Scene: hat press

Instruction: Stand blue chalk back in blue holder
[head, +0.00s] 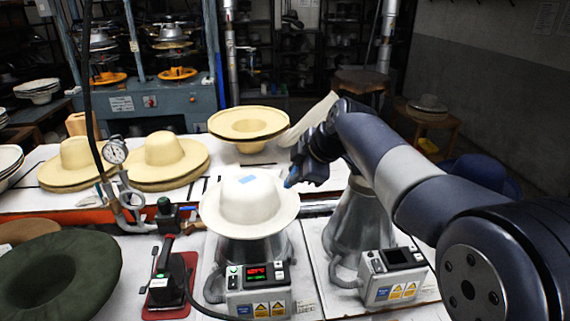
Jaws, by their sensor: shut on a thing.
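My gripper (296,172) is at the centre of the head view, just right of the white hat's brim, with its fingers pointing down and left. It is shut on a small blue piece, which looks like the blue chalk (289,182); only a bit of it shows at the fingertips. Whether the chalk touches the brim behind or below it cannot be told. A flat light-blue patch (247,179) lies on the crown of the white hat (230,212). I cannot make out a blue holder for certain.
The white hat sits on a metal press form with a control box (258,292). A bare metal form (352,222) stands right of it. Straw hats (165,158) lie behind, a dark green hat (55,275) at front left. A red-based iron (172,285) stands near the front.

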